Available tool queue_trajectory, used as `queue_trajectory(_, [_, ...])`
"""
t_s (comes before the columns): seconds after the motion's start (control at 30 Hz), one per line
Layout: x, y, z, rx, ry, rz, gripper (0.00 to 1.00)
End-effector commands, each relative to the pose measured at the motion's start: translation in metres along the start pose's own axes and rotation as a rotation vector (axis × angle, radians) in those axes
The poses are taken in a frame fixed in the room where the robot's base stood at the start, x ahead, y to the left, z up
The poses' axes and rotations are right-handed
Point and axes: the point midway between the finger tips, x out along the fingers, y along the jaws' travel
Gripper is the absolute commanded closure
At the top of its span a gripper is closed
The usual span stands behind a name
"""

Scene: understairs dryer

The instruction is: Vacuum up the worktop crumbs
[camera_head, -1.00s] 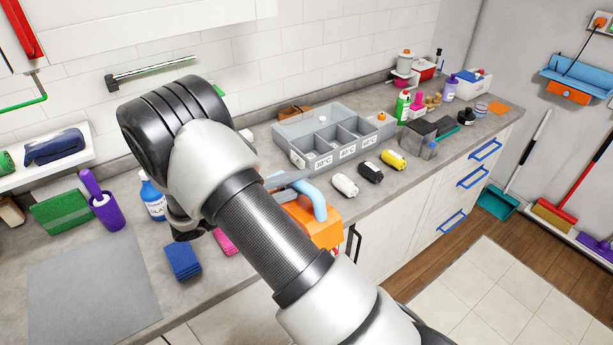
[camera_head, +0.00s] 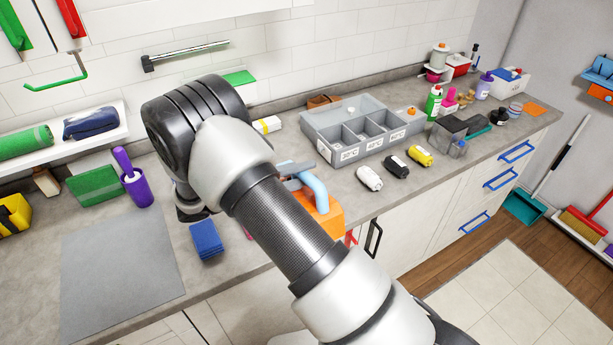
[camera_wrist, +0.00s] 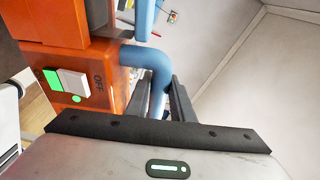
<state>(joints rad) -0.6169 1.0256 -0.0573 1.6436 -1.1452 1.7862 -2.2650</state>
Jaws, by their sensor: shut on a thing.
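The vacuum is an orange body (camera_head: 330,225) with a light blue curved handle (camera_head: 317,190), partly hidden behind my arm in the head view. In the wrist view its orange side (camera_wrist: 85,75) fills the upper left, with an "OFF" label and a green and white switch. My gripper (camera_wrist: 160,95) is shut on the blue handle, one dark finger on each side. In the head view my arm hides most of the gripper. The grey worktop (camera_head: 225,285) runs along the wall. I cannot make out crumbs on it; part is behind my arm.
A grey flat mat (camera_head: 120,265) lies at the left, with a blue cloth stack (camera_head: 206,239) beside it. A purple brush holder (camera_head: 135,185) stands behind the mat. A grey compartment bin (camera_head: 352,135) and several small rolls (camera_head: 396,166) are right of the arm.

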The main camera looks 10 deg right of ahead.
Motion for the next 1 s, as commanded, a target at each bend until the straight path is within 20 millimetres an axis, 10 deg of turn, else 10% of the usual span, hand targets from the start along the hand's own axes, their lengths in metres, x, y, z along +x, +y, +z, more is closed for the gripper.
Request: queue_trajectory(1.0, [0.047,-0.008,0.027,0.002,0.004,-0.005,1.0])
